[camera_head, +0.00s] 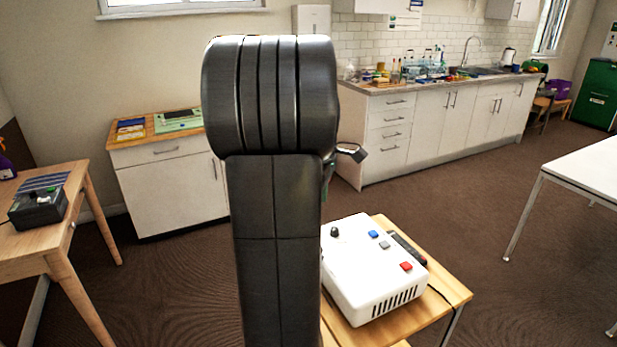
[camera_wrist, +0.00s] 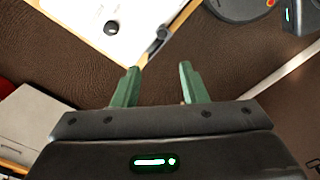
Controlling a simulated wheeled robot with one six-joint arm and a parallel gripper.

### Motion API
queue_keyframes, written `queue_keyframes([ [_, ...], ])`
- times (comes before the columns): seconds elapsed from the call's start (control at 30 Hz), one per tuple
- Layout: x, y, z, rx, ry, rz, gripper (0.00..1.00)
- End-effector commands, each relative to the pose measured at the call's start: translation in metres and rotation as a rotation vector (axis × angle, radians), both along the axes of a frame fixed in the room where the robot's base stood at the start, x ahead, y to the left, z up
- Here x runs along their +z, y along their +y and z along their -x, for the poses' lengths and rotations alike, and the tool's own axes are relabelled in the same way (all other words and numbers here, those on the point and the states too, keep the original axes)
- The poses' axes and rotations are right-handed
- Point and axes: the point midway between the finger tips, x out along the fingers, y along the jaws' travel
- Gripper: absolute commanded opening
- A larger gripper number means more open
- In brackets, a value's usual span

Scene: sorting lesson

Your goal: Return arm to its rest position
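My gripper (camera_wrist: 158,75) shows in the wrist view with its two green fingers spread apart and nothing between them. Brown floor lies behind the fingers. In the head view my dark arm stands upright in the middle and hides most of my gripper. Only small dark and greenish parts stick out at the arm's right side. A white box (camera_head: 362,284) with a black knob and blue, grey and red buttons sits on a small wooden table (camera_head: 455,291) right of the arm. The box also shows at the top of the wrist view (camera_wrist: 135,14), apart from the fingers.
A wooden desk (camera_head: 22,242) with a dark device (camera_head: 38,208) stands at the left. A white cabinet (camera_head: 170,197) is behind the arm, and a long kitchen counter (camera_head: 420,125) runs at the back. A white table (camera_head: 590,168) is at the right. Open floor (camera_head: 450,215) lies between.

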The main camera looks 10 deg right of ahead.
Motion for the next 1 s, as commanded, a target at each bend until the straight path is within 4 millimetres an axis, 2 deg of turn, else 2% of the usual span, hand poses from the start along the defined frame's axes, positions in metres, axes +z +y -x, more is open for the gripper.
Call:
queue_keyframes([
  [0.17,-0.021,0.0,0.001,0.0,0.005,0.0,0.39],
  [0.6,-0.108,0.0,0.001,-0.001,0.008,0.0,0.39],
  [0.8,-0.14,0.0,0.002,-0.001,0.008,0.0,0.39],
  [1.0,-0.137,-0.008,0.019,-0.002,0.002,0.0,0.39],
])
